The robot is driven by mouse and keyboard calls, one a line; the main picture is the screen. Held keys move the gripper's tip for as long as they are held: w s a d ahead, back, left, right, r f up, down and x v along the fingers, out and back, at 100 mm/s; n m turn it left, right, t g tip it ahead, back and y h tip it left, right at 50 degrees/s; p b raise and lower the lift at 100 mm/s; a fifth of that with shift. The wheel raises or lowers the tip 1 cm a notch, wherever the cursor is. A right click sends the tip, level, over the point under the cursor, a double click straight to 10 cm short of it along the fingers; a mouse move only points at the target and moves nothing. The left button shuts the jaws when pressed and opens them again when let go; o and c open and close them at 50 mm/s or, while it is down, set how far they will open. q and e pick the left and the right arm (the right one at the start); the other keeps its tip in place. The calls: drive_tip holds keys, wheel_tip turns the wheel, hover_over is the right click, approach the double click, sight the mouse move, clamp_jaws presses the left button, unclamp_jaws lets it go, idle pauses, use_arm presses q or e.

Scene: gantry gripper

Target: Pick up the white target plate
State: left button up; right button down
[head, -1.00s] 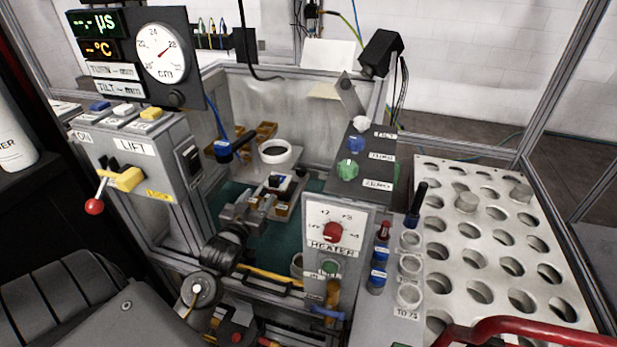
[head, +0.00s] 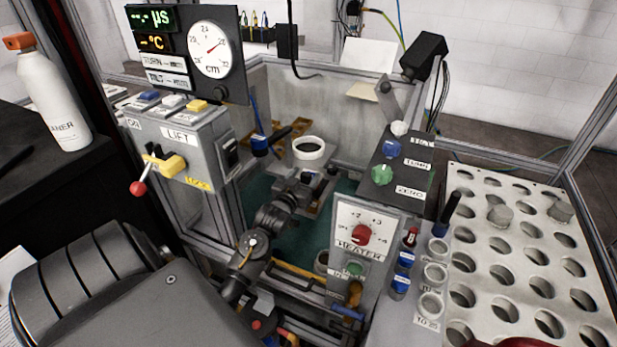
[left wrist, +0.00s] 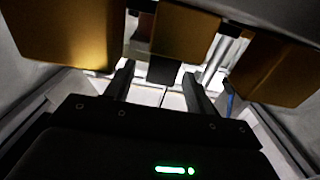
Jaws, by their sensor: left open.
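My left gripper (head: 312,184) reaches into the open-topped bay, just in front of a white ring-shaped piece (head: 309,148) with a dark centre. In the left wrist view its two dark fingers (left wrist: 158,88) stand apart. A dark block (left wrist: 163,70) and a pale surface (left wrist: 173,101) show between or beyond them; I cannot tell whether the fingers touch either. I cannot pick out the white target plate for certain; the pale surface may be part of it. The gripper hides part of the small tray (head: 322,203) in the head view.
Gold blocks (left wrist: 186,35) hang close around the fingers. The LIFT box (head: 180,145) stands left of the bay, the HEATER panel (head: 366,235) in front right. A perforated white rack (head: 520,255) is at right. A white bottle (head: 50,95) stands at far left.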

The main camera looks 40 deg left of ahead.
use_arm(q)
drive_tip(key=shift+x, duration=1)
drive_tip(key=c, duration=1.1)
drive_tip(key=shift+r, duration=0.1)
drive_tip(key=shift+r, duration=0.2)
wheel_tip(320, 180, up, 2)
drive_tip(key=shift+r+b, duration=0.1)
drive_tip(key=shift+b, duration=0.2)
drive_tip(key=s+d+r, duration=0.6)
drive_tip(key=s+r, duration=0.1)
drive_tip(key=s+d+r, duration=0.3)
drive_tip(key=shift+s+d+r+b, duration=0.1)
drive_tip(key=shift+s+r+b, duration=0.05)
drive_tip(key=shift+s+b, duration=0.25)
